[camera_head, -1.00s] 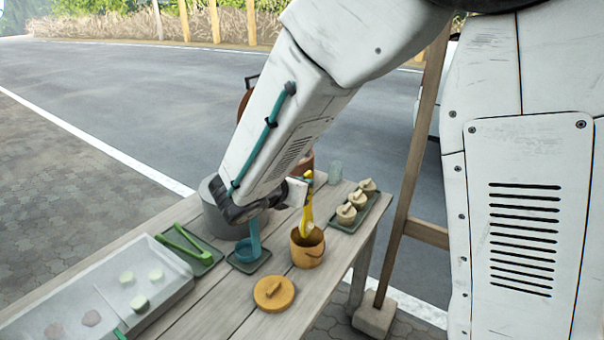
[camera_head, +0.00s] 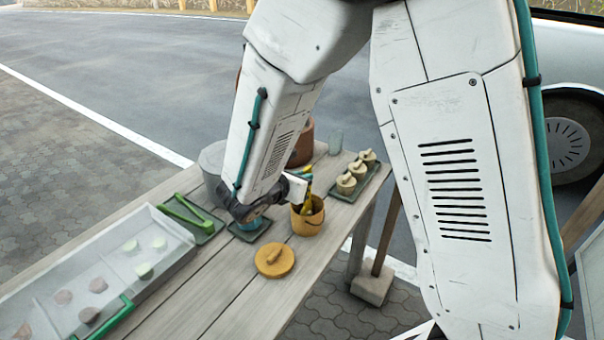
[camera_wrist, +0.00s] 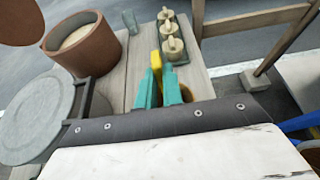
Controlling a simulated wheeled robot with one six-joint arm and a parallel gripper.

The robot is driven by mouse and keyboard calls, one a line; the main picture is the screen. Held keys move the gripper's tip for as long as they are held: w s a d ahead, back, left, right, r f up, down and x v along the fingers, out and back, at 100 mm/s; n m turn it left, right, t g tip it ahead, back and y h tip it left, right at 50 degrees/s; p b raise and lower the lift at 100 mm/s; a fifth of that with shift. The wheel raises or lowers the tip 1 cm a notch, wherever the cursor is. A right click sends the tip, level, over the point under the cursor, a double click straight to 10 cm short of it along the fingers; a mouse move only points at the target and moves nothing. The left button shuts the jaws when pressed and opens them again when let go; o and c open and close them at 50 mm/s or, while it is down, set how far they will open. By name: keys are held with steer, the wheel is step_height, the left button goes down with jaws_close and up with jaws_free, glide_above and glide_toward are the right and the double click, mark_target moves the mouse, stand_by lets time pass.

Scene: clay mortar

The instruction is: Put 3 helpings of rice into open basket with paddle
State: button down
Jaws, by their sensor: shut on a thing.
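My gripper (camera_wrist: 158,92) has teal fingers shut on the yellow paddle (camera_head: 307,196), which also shows between the fingers in the wrist view (camera_wrist: 156,62). The open orange-yellow basket (camera_head: 308,227) stands on the table, with the paddle's lower part down inside its mouth. I cannot tell whether rice is on the paddle or in the basket. A round orange lid (camera_head: 274,262) lies flat on the table in front of the basket. A brown tub (camera_wrist: 106,60) with pale contents, perhaps rice, stands at the left in the wrist view; my arm partly hides it in the head view.
A tray (camera_head: 350,198) with three small lidded baskets stands behind the open basket. A clear-lidded case (camera_head: 65,270) fills the front left. The front table boards are bare.

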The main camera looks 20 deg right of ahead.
steer(key=shift+f, duration=0.6)
stand_by(1.6)
steer(key=shift+r, duration=0.1)
step_height(320, 180, up, 13)
stand_by(0.9)
steer(key=shift+w, duration=0.1)
stand_by(1.2)
